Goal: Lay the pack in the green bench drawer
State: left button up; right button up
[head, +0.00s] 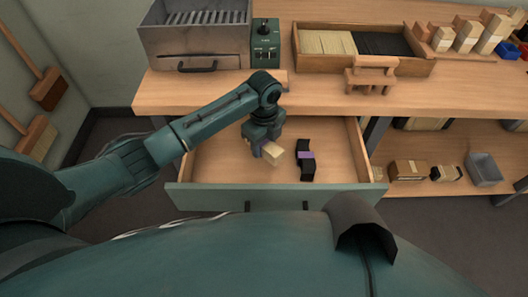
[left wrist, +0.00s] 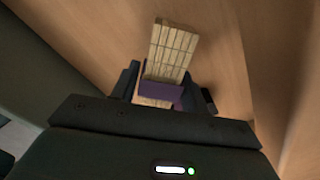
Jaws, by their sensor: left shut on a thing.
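The green-fronted bench drawer (head: 215,197) is pulled open below the bench top, its wooden floor showing. My left gripper (head: 262,147) is inside the drawer's outline, pointing down, shut on a pale bristle pack (head: 272,156) with a purple band. In the left wrist view the pack (left wrist: 172,52) sticks out past the fingers (left wrist: 160,92), over a wood surface. I cannot tell whether it touches the drawer floor. A black pack (head: 306,162) with a purple band lies in the drawer, to the right of the gripper. My right gripper is not in view.
A wooden tray (head: 302,66) with pale and black bristles stands on the bench, behind a small wooden stand (head: 372,78). A metal box (head: 190,50) and a green control unit (head: 264,50) stand to its left. The lower shelf holds brushes and a grey bin (head: 484,170).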

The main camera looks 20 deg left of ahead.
aim_at(264, 153)
pick_arm(q)
jog(key=shift+f+b, duration=0.35)
jog(key=shift+f, duration=1.6)
jog(key=shift+f, duration=0.1)
jog(key=o, duration=1)
notch_tip(264, 153, up, 12)
jog(key=shift+r+p, duration=0.1)
jog(key=shift+p, duration=0.95)
